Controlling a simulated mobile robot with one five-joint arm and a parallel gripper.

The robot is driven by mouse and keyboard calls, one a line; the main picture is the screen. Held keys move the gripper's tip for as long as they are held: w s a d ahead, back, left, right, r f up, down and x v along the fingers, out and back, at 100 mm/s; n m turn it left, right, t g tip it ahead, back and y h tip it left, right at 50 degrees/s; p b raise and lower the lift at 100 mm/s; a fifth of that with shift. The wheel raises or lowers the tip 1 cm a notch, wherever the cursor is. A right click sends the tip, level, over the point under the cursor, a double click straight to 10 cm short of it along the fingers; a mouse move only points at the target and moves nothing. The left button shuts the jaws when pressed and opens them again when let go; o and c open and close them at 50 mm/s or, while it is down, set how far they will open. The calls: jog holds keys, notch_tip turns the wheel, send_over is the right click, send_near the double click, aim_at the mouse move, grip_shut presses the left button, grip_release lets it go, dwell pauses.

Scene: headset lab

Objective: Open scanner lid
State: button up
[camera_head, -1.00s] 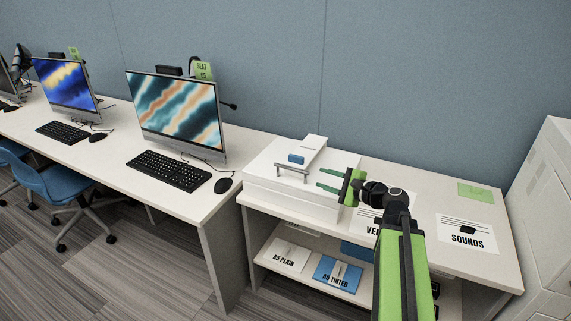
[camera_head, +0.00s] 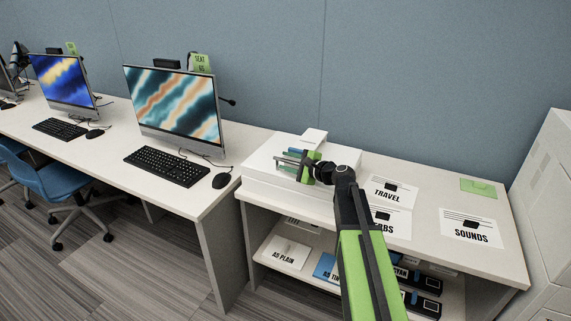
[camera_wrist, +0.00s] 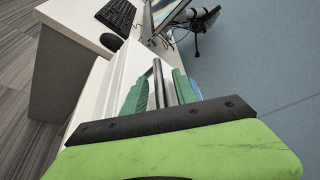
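The scanner (camera_head: 262,160) is a white flat box on the left end of the right-hand table, and its lid looks shut. My gripper (camera_head: 287,160) is over the scanner's front part, reaching in from the right. In the wrist view my gripper's two green fingers (camera_wrist: 160,92) lie on either side of a grey bar handle (camera_wrist: 158,72). Narrow gaps seem to show between the fingers and the bar, so the gripper looks open around it. In the head view my gripper hides most of the handle. The scanner's white surface (camera_wrist: 116,75) also shows in the wrist view.
Cards marked TRAVEL (camera_head: 388,190) and SOUNDS (camera_head: 470,228) lie right of the scanner. A desk with a monitor (camera_head: 175,105), keyboard (camera_head: 166,166) and mouse (camera_head: 222,181) stands to the left. A blue wall panel (camera_head: 420,80) rises behind.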

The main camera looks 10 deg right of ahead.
grip_shut()
jog(key=shift+s, duration=0.1)
jog(key=shift+a, duration=0.1)
dwell(1.1)
